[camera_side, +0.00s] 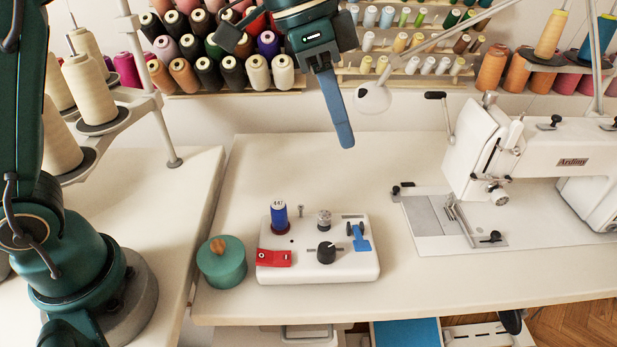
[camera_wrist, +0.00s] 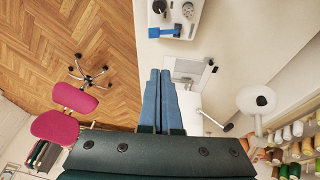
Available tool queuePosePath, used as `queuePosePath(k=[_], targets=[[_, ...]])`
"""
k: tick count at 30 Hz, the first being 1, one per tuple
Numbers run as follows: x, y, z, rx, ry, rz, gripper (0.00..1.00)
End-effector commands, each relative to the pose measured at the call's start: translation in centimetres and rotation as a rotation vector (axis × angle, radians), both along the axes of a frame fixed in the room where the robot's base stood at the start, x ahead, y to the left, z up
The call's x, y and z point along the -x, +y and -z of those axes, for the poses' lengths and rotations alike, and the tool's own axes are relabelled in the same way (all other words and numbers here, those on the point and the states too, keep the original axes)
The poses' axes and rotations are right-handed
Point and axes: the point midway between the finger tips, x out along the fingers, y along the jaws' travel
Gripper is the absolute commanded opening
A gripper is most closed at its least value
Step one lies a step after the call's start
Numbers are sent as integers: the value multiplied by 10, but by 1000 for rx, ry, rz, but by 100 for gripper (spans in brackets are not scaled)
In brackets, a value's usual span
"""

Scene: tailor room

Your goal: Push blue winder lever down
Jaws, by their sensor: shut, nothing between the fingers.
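The blue winder lever (camera_side: 362,241) sits at the right end of a white winder box (camera_side: 318,267) on the table. It also shows at the top of the wrist view (camera_wrist: 165,32), on the box's edge. The box carries a blue spool (camera_side: 279,214), a black knob (camera_side: 326,252) and a red lever (camera_side: 274,257). My gripper (camera_side: 346,143) has blue fingers and is shut and empty. It hangs in the air above and behind the box, well clear of the lever. In the wrist view my gripper (camera_wrist: 166,72) shows both fingers side by side.
A white sewing machine (camera_side: 540,150) stands on the right. A green lidded pot (camera_side: 221,262) stands just left of the box. Thread racks (camera_side: 235,88) line the wall behind my gripper, and a lamp (camera_side: 372,98) is close to its right. The table behind the box is clear.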

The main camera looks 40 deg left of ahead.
Motion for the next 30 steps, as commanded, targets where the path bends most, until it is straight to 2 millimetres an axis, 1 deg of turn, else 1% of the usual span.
queuePosePath(k=[1,4,16,20,23,30], targets=[[-1,-2,6,-3,17,5,0],[0,-4,15,-8,40,11,0],[1,-6,17,-10,46,15,0],[0,-8,25,-10,48,15,0],[-1,-12,39,-11,52,16,0],[-6,-27,86,-12,53,15,0]])
